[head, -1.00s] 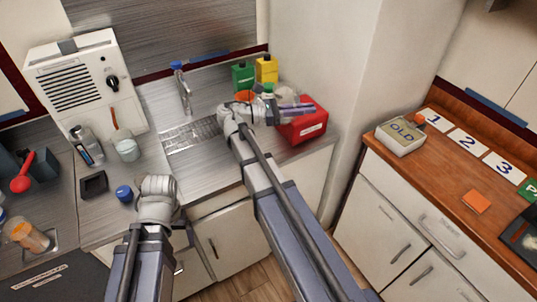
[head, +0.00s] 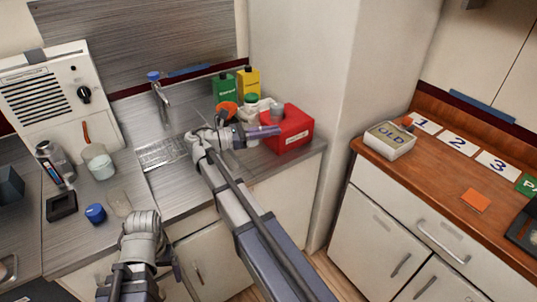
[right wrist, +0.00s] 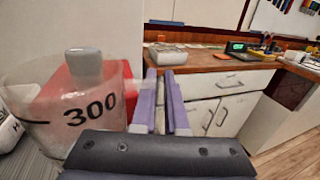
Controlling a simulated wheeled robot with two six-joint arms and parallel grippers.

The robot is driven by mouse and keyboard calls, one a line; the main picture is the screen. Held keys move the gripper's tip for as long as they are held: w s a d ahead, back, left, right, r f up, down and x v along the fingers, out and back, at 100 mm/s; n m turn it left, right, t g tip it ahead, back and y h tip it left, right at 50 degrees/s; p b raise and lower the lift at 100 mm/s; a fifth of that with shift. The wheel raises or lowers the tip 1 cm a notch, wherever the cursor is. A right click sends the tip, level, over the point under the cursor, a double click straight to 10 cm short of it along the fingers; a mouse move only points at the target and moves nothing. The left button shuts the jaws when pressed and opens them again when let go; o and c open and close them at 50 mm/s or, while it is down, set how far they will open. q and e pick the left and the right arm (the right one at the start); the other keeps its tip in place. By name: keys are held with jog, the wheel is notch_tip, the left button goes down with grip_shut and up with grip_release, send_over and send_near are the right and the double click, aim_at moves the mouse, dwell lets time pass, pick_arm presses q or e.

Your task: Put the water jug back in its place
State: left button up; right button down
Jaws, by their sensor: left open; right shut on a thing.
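The clear water jug marked 300 (right wrist: 100,112) fills the left of the right wrist view, close beside my right gripper's fingers. In the head view its clear wall barely shows against the items behind. My right gripper (head: 268,131) is shut, its purple fingers nearly together (right wrist: 167,95); it appears to hold the jug by a thin part, though the contact is hard to see. It is over the counter, left of the red box. My left gripper (head: 138,225) is open at the counter's front edge, its fingers mostly hidden.
The red box (head: 290,133) with a grey top stands at the counter's right end. Green (head: 224,88) and yellow (head: 249,82) bottles stand behind. A sink (head: 162,153) with a tap lies left.

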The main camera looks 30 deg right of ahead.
pick_arm(q)
jog(key=shift+f+b, duration=2.35)
jog(key=shift+f, duration=0.6)
pick_arm(e)
jog(key=shift+f, duration=2.9)
pick_arm(q)
jog(key=shift+f, duration=0.1)
pick_arm(e)
jog(key=shift+f, duration=0.1)
jog(key=shift+f, duration=0.15)
jog(key=c, duration=0.9)
grip_release()
jog(key=shift+c, duration=0.2)
jog(key=shift+r, duration=0.25)
